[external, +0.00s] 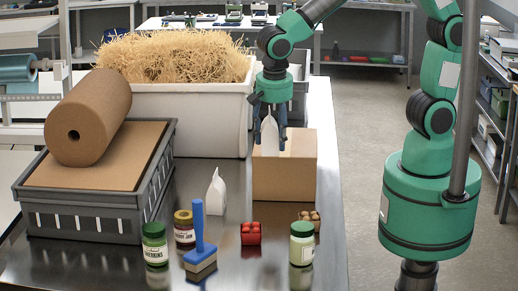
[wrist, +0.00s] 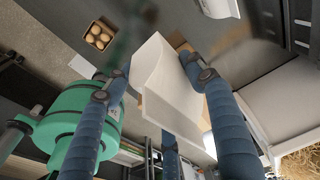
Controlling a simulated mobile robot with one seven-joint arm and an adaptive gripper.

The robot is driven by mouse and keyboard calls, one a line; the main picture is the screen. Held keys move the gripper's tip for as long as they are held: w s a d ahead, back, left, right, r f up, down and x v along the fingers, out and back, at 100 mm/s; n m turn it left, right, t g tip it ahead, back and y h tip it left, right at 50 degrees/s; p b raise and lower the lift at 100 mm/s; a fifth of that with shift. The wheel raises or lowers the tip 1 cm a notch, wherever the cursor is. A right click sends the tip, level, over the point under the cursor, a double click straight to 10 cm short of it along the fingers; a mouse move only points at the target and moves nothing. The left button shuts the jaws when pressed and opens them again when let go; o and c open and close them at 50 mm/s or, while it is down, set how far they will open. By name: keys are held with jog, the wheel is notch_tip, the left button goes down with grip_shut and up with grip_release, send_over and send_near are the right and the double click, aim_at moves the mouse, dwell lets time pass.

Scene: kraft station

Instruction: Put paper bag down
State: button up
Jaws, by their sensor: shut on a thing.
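My gripper (external: 269,144) has blue fingers closed around a white paper bag (external: 269,132), which it holds upright. In the external view the bag overlaps the top left of a cardboard box (external: 290,179); I cannot tell whether it touches the box. In the wrist view the held bag (wrist: 165,82) lies between my blue fingers, with parts of the box showing behind it. A second white paper bag (external: 216,192) stands on the metal table, to the left of and nearer than the box.
Jars (external: 155,245), a blue-handled brush (external: 198,235), a red item (external: 250,233), a small box of eggs (external: 309,218) and a pale jar (external: 302,243) stand at the front.

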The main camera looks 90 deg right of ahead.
aim_at(275, 123)
jog(key=r, duration=0.5)
jog(key=shift+s+d+r, duration=0.1)
jog(key=shift+s+d, duration=0.05)
jog(key=shift+d, duration=0.05)
jog(key=s+d+m+p, duration=0.1)
jog(key=s+d+p, duration=0.3)
jog(key=s+d, duration=0.6)
jog(key=s+d+p, duration=0.4)
jog(key=s+d, duration=0.2)
jog(key=s, duration=0.8)
jog(key=shift+w+d+f, duration=0.1)
jog(key=shift+f, duration=1.25)
jog(key=shift+d+f, duration=0.1)
jog(key=shift+f, duration=1.25)
jog(key=shift+w, duration=0.15)
jog(key=w, duration=0.5)
jog(key=w+d+f, duration=0.1)
jog(key=w, duration=0.4)
jog(key=w+d, duration=0.1)
jog(key=w, duration=0.3)
jog(key=shift+w+f, duration=0.15)
jog(key=shift+w, duration=0.25)
jog(key=shift+w, duration=0.1)
